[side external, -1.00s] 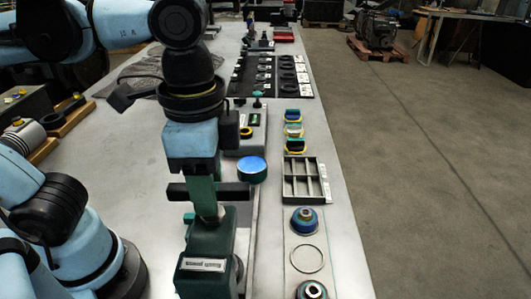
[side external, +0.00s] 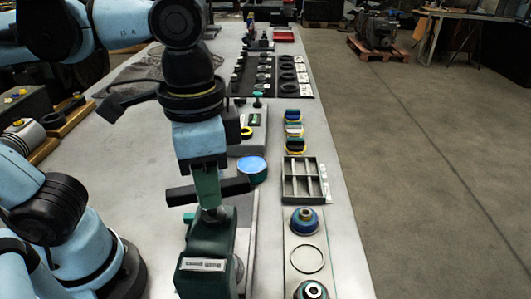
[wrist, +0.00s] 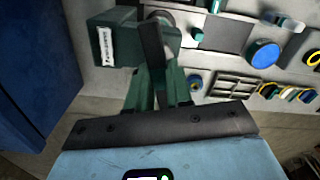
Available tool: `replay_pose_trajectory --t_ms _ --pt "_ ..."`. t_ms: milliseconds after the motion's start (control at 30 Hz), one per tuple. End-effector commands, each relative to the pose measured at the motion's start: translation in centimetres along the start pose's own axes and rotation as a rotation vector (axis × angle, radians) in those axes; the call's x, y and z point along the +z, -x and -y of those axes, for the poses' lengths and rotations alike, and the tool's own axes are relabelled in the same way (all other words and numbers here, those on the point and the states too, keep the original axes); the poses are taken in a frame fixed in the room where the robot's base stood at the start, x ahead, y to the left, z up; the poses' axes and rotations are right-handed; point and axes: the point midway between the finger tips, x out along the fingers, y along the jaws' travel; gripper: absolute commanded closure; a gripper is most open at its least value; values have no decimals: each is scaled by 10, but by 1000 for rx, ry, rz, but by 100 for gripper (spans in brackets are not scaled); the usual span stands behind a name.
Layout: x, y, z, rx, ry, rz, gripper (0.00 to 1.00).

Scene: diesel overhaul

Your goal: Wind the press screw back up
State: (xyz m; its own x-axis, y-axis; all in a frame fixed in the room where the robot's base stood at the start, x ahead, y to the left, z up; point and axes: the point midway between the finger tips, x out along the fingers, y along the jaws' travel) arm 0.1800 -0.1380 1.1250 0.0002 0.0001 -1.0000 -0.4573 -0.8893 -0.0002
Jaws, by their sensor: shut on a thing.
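The press (side external: 205,248) is a dark green body with a white label, standing at the near end of the bench. It also shows at the upper left of the wrist view (wrist: 106,50). The grip contact and the screw thread are mostly hidden by the fingers.
Right of the press lie a ring (side external: 307,259), blue round parts (side external: 304,219) and a grey divided tray (side external: 288,184). A blue-topped can (side external: 252,168) stands just behind the crossbar's right end. The bench left of the press is largely clear.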

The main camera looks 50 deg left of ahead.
Motion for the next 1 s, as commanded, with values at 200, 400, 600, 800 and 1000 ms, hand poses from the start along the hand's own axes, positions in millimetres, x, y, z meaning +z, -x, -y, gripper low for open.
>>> replay_pose_trajectory --t_ms 200,400,600,800,1000 --pt "0 2 0 1 204 0 100" --pt "0 2 0 1 230 0 100" --pt "0 2 0 1 250 0 100" --pt "0 3 0 1 468 0 100" --pt "0 4 0 1 671 0 100"
